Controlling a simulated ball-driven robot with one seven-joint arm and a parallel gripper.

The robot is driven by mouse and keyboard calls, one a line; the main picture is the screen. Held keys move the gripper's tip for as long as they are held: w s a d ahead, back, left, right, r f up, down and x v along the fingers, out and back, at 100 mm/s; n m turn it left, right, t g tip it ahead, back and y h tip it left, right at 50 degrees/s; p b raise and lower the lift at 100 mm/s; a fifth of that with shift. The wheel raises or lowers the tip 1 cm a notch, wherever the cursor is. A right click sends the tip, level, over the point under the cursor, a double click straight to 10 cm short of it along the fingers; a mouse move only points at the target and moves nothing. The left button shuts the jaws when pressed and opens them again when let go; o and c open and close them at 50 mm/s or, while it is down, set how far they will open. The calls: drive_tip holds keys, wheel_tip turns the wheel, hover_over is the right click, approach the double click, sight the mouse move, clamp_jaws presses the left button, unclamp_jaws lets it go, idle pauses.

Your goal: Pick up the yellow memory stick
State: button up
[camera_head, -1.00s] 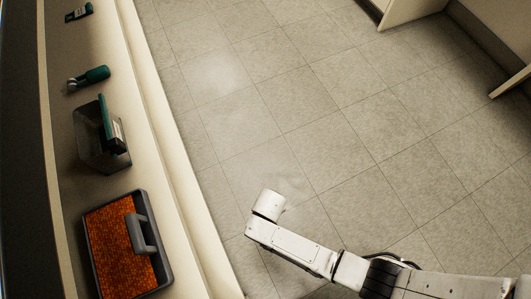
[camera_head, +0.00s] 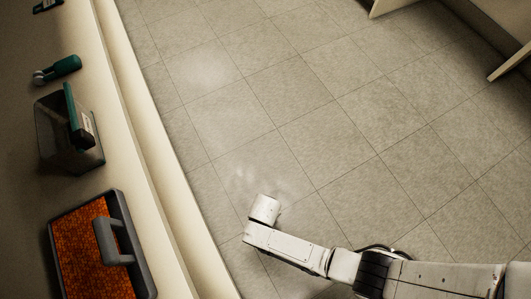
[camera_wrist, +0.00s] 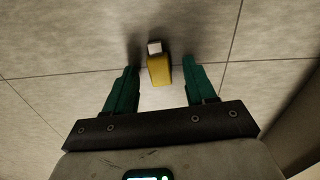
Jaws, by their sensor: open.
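The yellow memory stick (camera_wrist: 159,71) shows in the wrist view against the tiled floor, with its pale plug end (camera_wrist: 154,47) pointing to the top of the picture. My gripper (camera_wrist: 161,67) is open, and its two green fingers appear on either side of the stick with a gap on each side. How far the fingertips are above the stick is hard to tell. In the head view the stick is not visible, and my arm reaches low over the floor with the fingers hidden.
The tiled floor (camera_head: 290,110) is mostly clear. Pale panels stand at the upper right.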

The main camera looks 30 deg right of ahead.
drive_tip(key=shift+c, duration=0.4)
clamp_jaws()
drive_tip(key=shift+r+p, duration=0.7)
drive_tip(key=shift+r, duration=0.1)
drive_tip(key=s+d+r+p, duration=0.4)
drive_tip(key=s+r+p, duration=0.6)
drive_tip(key=s, duration=0.3)
drive_tip(key=shift+s+r+p, duration=0.2)
drive_tip(key=shift+r+p, duration=0.2)
drive_tip(key=shift+r, duration=0.3)
drive_tip(key=shift+d, duration=0.1)
